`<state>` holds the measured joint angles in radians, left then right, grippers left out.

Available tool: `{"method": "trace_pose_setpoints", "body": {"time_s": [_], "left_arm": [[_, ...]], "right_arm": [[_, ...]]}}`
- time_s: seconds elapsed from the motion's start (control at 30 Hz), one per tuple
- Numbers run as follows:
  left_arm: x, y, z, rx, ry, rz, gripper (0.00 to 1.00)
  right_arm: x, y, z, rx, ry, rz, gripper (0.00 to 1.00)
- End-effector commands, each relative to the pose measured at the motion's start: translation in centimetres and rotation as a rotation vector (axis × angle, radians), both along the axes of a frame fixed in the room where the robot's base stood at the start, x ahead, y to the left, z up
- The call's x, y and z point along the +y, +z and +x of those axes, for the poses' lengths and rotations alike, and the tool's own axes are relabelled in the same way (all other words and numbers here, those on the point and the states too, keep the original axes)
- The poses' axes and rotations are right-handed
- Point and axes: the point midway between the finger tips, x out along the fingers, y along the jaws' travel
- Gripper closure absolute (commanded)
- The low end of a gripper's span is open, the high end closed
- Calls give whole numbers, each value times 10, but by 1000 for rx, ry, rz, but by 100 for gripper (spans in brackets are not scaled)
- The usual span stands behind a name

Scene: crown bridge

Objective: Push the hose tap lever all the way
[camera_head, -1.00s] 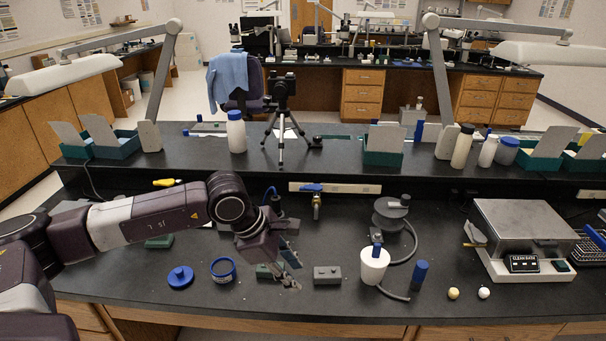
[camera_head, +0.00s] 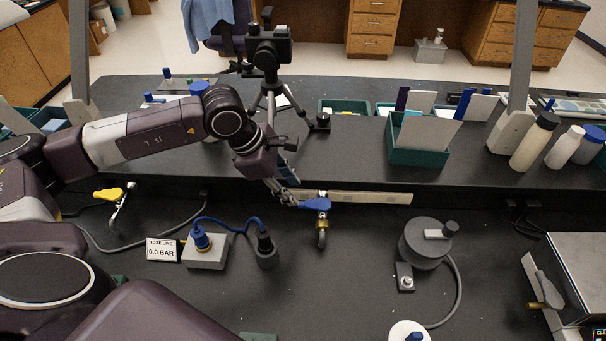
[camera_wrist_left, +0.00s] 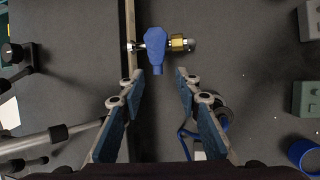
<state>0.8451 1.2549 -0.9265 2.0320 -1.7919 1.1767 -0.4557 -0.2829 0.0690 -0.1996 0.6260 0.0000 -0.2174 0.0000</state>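The hose tap (camera_head: 322,232) is mounted at the front of the raised shelf and has a blue lever (camera_head: 316,204). In the head view the lever points left, towards my left gripper (camera_head: 288,197), which is close beside its end. In the left wrist view the blue lever (camera_wrist_left: 157,45) lies just ahead of the open fingers (camera_wrist_left: 158,88), its narrow end towards the gap. A sign (camera_head: 162,250) reads "HOSE LINE 0.0 BAR". My right gripper is out of view.
A yellow-handled tap (camera_head: 108,194) is further left. A grey box with a blue fitting (camera_head: 203,250) has a blue hose running to a dark fitting (camera_head: 266,248). A camera on a tripod (camera_head: 268,55) stands on the shelf behind my left gripper. The bench below the tap is mostly clear.

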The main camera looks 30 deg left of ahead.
Motion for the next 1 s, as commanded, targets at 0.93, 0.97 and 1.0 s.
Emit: {"method": "trace_pose_setpoints", "body": {"time_s": [0.93,0.97,1.0], "left_arm": [[-21,-71,25,0,0,0,69],[-21,-71,25,0,0,0,69],[-21,-71,25,0,0,0,71]], "right_arm": [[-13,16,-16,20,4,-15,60],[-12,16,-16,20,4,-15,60],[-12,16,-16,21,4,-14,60]]}}
